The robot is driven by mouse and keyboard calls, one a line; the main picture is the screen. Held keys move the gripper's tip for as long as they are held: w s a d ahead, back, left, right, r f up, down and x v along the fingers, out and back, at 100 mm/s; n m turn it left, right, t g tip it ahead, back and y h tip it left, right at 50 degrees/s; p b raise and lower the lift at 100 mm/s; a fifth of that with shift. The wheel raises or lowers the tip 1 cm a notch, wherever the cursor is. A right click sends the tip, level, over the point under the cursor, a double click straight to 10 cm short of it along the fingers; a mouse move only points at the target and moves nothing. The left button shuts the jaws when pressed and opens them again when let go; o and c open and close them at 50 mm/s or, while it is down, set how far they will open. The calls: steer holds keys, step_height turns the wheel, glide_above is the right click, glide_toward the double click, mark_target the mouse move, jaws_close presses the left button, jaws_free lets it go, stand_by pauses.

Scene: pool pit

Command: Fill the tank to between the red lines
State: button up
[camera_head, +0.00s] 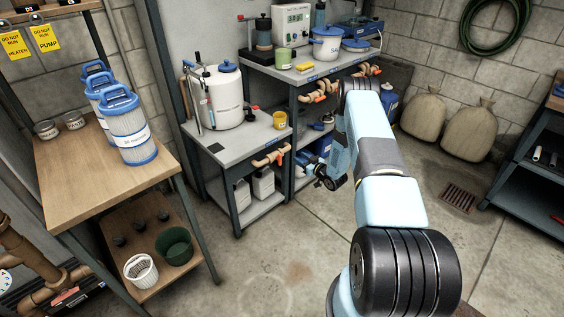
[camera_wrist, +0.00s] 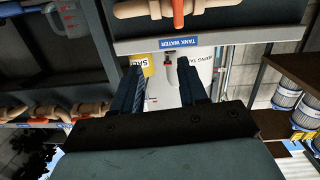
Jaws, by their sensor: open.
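A white tank (camera_head: 221,98) with a blue lid stands on the grey bench, with a clear upright tube (camera_head: 191,103) at its left side. Red lines and a water level are too small to make out. A pipe with an orange valve handle (camera_head: 281,157) sits under the bench's front edge. My gripper (camera_head: 325,179) is right of the low bench, apart from that valve. In the wrist view its fingers (camera_wrist: 160,78) are open and empty.
A taller bench (camera_head: 270,67) behind holds a blue-lidded pot (camera_head: 327,47), and more orange-handled pipes (camera_head: 320,93) hang below it. A wooden table (camera_head: 75,170) with blue-white filters is at left. Floor (camera_head: 270,240) in front is clear.

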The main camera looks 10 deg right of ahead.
steer(key=y, duration=0.1)
glide_toward(281, 160)
steer(key=x, duration=0.9)
steer(key=shift+w, duration=0.15)
jaws_close()
stand_by(0.5)
